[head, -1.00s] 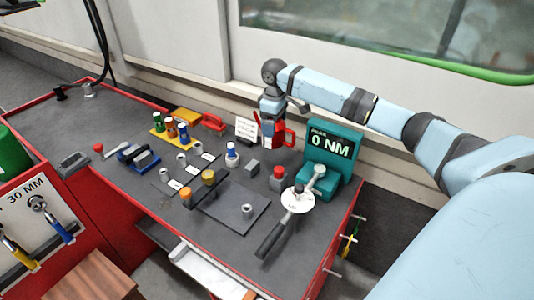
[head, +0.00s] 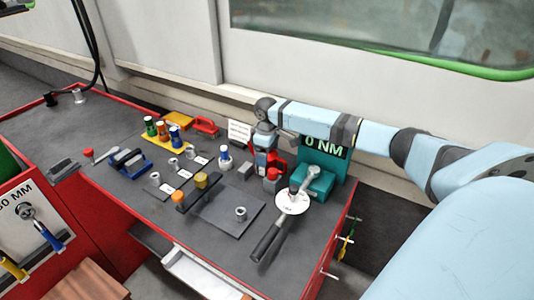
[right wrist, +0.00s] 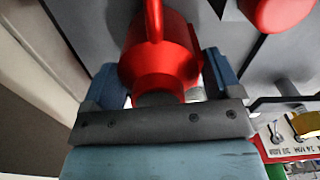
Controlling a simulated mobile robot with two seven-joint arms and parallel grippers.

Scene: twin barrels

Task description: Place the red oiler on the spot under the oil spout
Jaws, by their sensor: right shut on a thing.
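The red oiler (head: 278,164) is low over or at the bench top, beside the teal torque display; the picture does not show clearly whether it touches the bench. My right gripper (head: 264,152) comes down onto it from above and is shut on it. In the right wrist view the red oiler (right wrist: 160,58) sits between the two blue fingers of the right gripper (right wrist: 160,78), its handle pointing up in the picture. I cannot pick out the oil spout with certainty. My left gripper is not in view.
The teal display (head: 325,153) reads 0 NM, with a torque wrench (head: 268,236) in front. A red-topped block (head: 272,180) stands close to the oiler. A white card (head: 239,132), red box (head: 206,125) and several bottles stand to the left. Black hoses (head: 88,48) hang at far left.

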